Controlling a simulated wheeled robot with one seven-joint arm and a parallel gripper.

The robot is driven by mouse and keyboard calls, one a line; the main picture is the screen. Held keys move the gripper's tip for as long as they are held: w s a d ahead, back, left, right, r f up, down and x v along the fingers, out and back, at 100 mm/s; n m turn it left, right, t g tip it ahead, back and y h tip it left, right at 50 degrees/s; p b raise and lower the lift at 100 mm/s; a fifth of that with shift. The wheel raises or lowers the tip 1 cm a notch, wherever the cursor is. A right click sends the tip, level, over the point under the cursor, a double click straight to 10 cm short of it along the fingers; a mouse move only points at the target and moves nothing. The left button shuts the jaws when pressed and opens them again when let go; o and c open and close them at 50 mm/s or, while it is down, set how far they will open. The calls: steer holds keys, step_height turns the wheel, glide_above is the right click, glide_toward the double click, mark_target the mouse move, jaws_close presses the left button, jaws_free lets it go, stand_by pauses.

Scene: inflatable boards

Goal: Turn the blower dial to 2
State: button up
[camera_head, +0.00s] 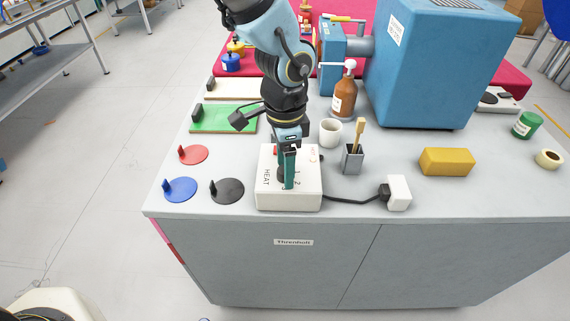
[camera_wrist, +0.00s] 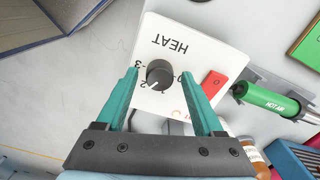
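A white control box (camera_head: 302,201) marked HEAT stands near the front edge of the bench; it also shows in the wrist view (camera_wrist: 205,52). Its round black dial (camera_wrist: 159,74) has a white pointer mark toward the lower left, near the printed 2. I cannot tell its exact setting. In the head view, a teal finger partly hides the dial. My gripper (camera_wrist: 160,74) is open, pointing down over the box, with one teal finger on each side of the dial and gaps visible. It also shows in the head view (camera_head: 288,168).
A red switch (camera_wrist: 214,83) sits beside the dial. A cable links the box to a white socket block (camera_head: 399,193). A dark cup with a brush (camera_head: 353,159) and a white mug (camera_head: 330,132) stand close behind. Coloured discs (camera_head: 227,191) lie left.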

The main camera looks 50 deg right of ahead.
step_height(320, 180, up, 11)
steer(key=b, duration=0.1)
stand_by(0.7)
steer(key=shift+f, duration=0.1)
steer(key=w+a+f+n, duration=0.1)
steer(key=w+a+n, duration=0.4)
steer(key=w+a, duration=0.4)
steer(key=w+a+n, duration=0.6)
steer(key=w, duration=0.6)
steer(key=w+a+n, duration=0.2)
steer(key=a+n, duration=0.5)
steer(key=a, duration=0.6)
steer(key=w+a+f+n+t, duration=0.1)
steer(key=w+a+n, duration=0.2)
steer(key=a, duration=1)
steer(key=n, duration=0.3)
steer(key=shift+w+a+f+n+t, duration=0.2)
steer(key=shift+w+a+n+t, duration=0.1)
steer(key=shift+a+n, duration=0.1)
